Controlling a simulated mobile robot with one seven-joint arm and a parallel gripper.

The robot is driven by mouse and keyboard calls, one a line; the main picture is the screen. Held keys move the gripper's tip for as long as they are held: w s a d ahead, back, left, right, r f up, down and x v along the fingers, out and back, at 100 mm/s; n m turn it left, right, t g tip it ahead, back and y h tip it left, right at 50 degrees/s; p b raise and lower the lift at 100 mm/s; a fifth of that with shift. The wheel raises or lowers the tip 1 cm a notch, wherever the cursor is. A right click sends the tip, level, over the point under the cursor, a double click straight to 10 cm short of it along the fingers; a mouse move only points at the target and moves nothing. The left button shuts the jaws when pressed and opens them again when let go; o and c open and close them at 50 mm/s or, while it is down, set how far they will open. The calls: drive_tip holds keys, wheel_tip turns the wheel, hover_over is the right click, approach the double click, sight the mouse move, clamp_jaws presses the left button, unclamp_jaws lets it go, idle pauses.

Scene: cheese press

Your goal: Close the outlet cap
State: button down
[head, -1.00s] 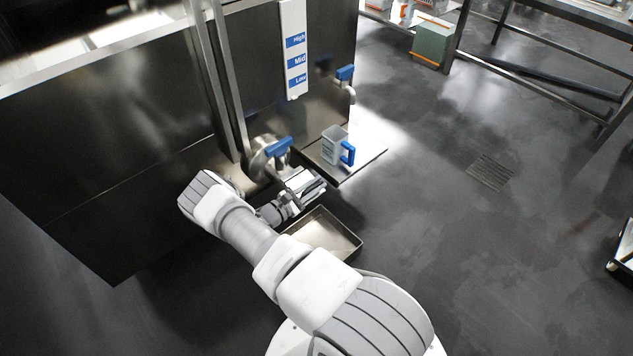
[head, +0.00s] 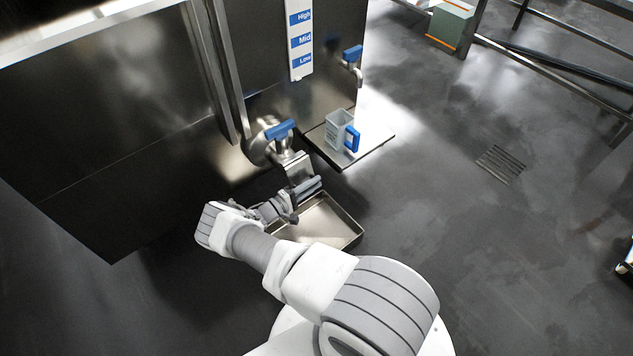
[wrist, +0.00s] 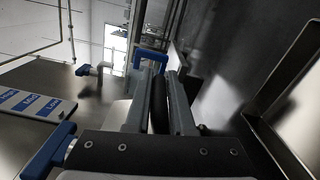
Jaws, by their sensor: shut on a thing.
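The tank outlet (head: 258,148) has a blue valve handle (head: 281,130) and sits low on the dark tank wall. My gripper (head: 308,187) is just below and right of the outlet in the head view, above the floor tray. In the wrist view my gripper (wrist: 159,100) is shut on a dark, rounded piece, which appears to be the outlet cap (wrist: 159,108) seen edge-on between the fingers. The blue valve handle shows at the lower left of the wrist view (wrist: 46,150). In the head view the cap is too small and covered to make out clearly.
A shallow metal tray (head: 345,213) lies on the floor below my gripper. A jug (head: 338,130) with a blue handle stands on a metal plate (head: 378,137) behind the outlet, under a small blue tap (head: 352,53). The floor at right is clear around a drain grate (head: 500,163).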

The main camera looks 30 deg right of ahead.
drive_tip(key=shift+w+a+f+m, duration=0.1)
drive_tip(key=shift+w+f+m, duration=0.3)
drive_tip(key=shift+m, duration=0.35)
drive_tip(key=shift+w+a+f+m, duration=0.1)
drive_tip(key=shift+w+f+m, duration=0.15)
drive_tip(key=shift+w+m, duration=0.4)
drive_tip(key=shift+w+a+f+m, duration=0.1)
drive_tip(key=shift+w+f+m, duration=0.25)
drive_tip(key=shift+m, duration=0.45)
drive_tip(key=shift+w, duration=0.1)
drive_tip(key=c, duration=0.8)
unclamp_jaws()
drive_tip(key=shift+d, duration=0.1)
